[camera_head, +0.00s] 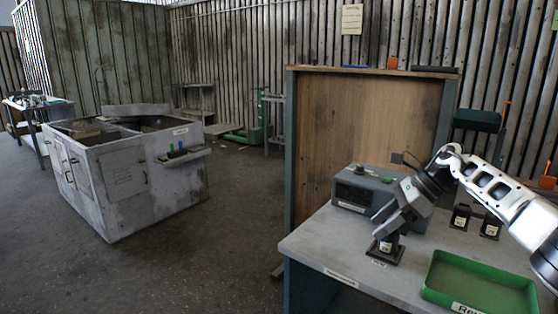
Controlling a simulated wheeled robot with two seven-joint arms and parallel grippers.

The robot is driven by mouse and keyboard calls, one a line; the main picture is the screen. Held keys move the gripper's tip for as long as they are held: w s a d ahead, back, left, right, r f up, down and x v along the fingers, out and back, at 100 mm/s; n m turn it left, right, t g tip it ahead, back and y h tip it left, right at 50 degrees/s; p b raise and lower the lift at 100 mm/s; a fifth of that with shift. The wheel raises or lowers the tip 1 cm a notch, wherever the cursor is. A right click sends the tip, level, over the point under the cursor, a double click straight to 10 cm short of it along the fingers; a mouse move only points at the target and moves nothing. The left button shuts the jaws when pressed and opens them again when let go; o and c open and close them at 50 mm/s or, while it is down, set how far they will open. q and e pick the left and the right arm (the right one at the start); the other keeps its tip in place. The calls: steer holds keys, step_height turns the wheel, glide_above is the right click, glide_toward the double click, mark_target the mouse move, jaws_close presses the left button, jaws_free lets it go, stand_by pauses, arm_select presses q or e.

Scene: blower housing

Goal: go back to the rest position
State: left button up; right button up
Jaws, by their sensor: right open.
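My right arm comes in from the right over the grey workbench (330,236). My right gripper (384,228) points down and is open, just over a small black fixture (386,252) with a white-labelled part near the front of the bench. The gripper overlaps the top of this fixture in the picture, so I cannot tell whether they touch. My left gripper does not show.
A green tray (478,286) with a label lies at the bench's front right. A grey box device (362,188) stands behind the gripper. Two small black fixtures (460,216) (490,226) stand further right. A wooden panel (350,125) rises behind. Open floor lies left, before a grey cabinet (120,180).

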steer(key=s+a+f+m+t+y, duration=0.45)
steer(key=a+f+m, duration=0.3)
steer(key=a, duration=0.35)
steer(key=s+a+f+m+t+y, duration=0.3)
steer(key=s+a+f+m+y, duration=0.15)
steer(key=a+f+m, duration=0.4)
steer(key=s+d+f+m+h, duration=0.4)
steer(key=s+m, duration=0.4)
steer(key=m, duration=0.2)
steer(key=s+d+f+m+t+h, duration=0.1)
steer(key=s+d+f+m+h, duration=0.3)
steer(key=s+m, duration=0.4)
steer(key=s+d+f+m+h, duration=0.4)
steer(key=s+m, duration=0.5)
steer(key=m, duration=0.5)
steer(key=shift+d+f+h, duration=0.15)
steer(key=shift+f+h, duration=0.7)
steer(key=shift+h, duration=0.35)
